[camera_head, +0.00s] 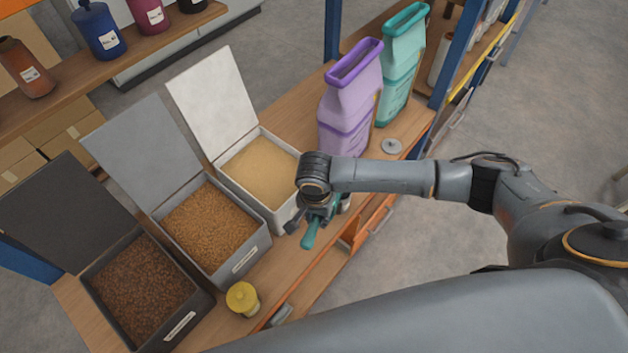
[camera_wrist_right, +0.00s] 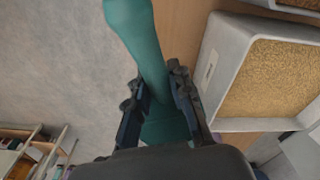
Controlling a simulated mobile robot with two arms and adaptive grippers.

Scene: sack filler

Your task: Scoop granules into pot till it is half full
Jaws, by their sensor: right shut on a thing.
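My right gripper (camera_head: 318,208) is shut on a teal tool, probably a scoop (camera_head: 310,234), above the front edge of the bench by the white bin. In the right wrist view, the teal tool (camera_wrist_right: 150,60) sits between the fingers (camera_wrist_right: 158,100), and no granules show on it. Three open bins hold granules: tan in the white bin (camera_head: 283,217), orange-brown in the grey bin (camera_head: 258,250), dark brown in the black bin (camera_head: 192,320). I cannot tell which thing is the pot. My left gripper is out of view.
A purple container (camera_head: 345,105) and a teal container (camera_head: 400,70) stand at the back right of the bench. A grey disc (camera_head: 391,146) lies near them. The bin lids stand raised behind the bins. A shelf with bottles (camera_head: 97,30) is at upper left.

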